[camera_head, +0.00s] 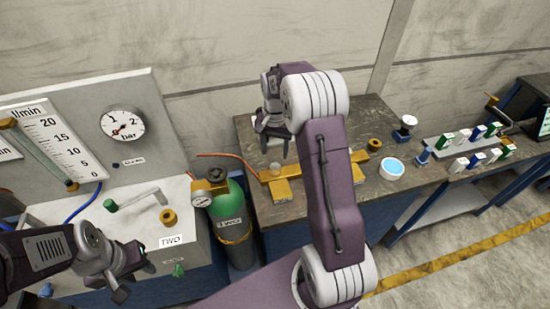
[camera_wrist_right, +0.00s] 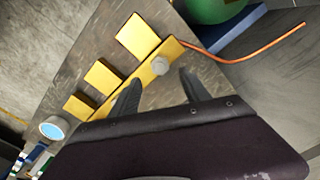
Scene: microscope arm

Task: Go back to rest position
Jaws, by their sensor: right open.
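My right gripper (camera_head: 272,140) hangs over the back left part of the dark stone-topped bench (camera_head: 360,115). Its two fingers are apart and empty, and they also show in the right wrist view (camera_wrist_right: 160,90). A yellow metal fixture (camera_head: 283,191) with blocks lies on the bench below the gripper, partly hidden behind my right arm; it also shows in the right wrist view (camera_wrist_right: 105,75). My left gripper (camera_head: 133,270) is at the lower left, in front of the grey cabinet; its finger opening is not clear.
A green gas cylinder (camera_head: 229,215) with a gauge stands left of the bench. A panel with a bar dial (camera_head: 122,122) is at the left. A white cup with blue contents (camera_head: 391,169) and several small boxes on a rack (camera_head: 465,140) are at the right. An orange hose (camera_head: 228,157) reaches the fixture.

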